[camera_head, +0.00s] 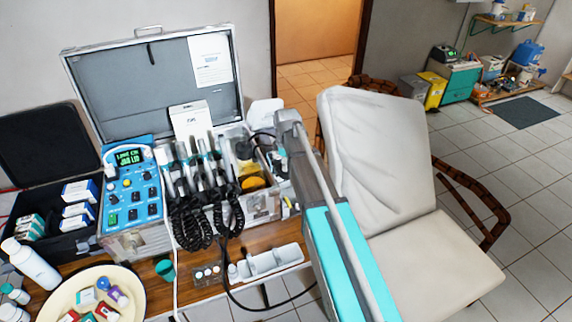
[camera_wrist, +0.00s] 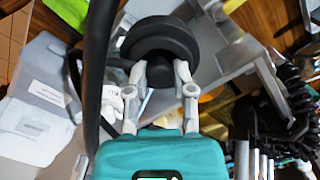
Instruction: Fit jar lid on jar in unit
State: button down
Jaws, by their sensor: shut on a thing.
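In the wrist view my gripper (camera_wrist: 157,72) is shut on a dark round disc (camera_wrist: 160,36) that looks like the jar lid. The fingertips meet its near edge, and its broad face shows. A grey-white walled part (camera_wrist: 215,75) of the unit lies below or beside it; contact cannot be told. In the head view the open case unit (camera_head: 150,235) stands on the wooden table, with a lit screen. My arm hides the gripper and lid there.
Black coiled hoses (camera_head: 190,222) hang at the unit's front and show at right in the wrist view. A white holder (camera_head: 270,262) stands on the table in front. A round cream tray (camera_head: 60,300) with small items is at lower left. A padded chair (camera_head: 385,150) stands right.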

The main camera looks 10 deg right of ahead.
notch_tip(320, 180, up, 15)
jog(key=p, duration=1.4)
jog(key=a+f+b, duration=0.3)
jog(key=a+f, duration=0.1)
jog(key=a, duration=0.8)
jog(key=shift+s+a+b, duration=0.15)
jog(key=shift+a+b, duration=0.05)
jog(key=shift+b, duration=0.15)
jog(key=shift+f+b, duration=1.7)
jog(key=shift+b, duration=0.05)
jog(key=shift+f+b, duration=0.6)
jog(key=shift+f+b, duration=0.9)
jog(key=shift+f+b, duration=0.55)
jog(key=shift+b, duration=0.05)
dwell(0.4)
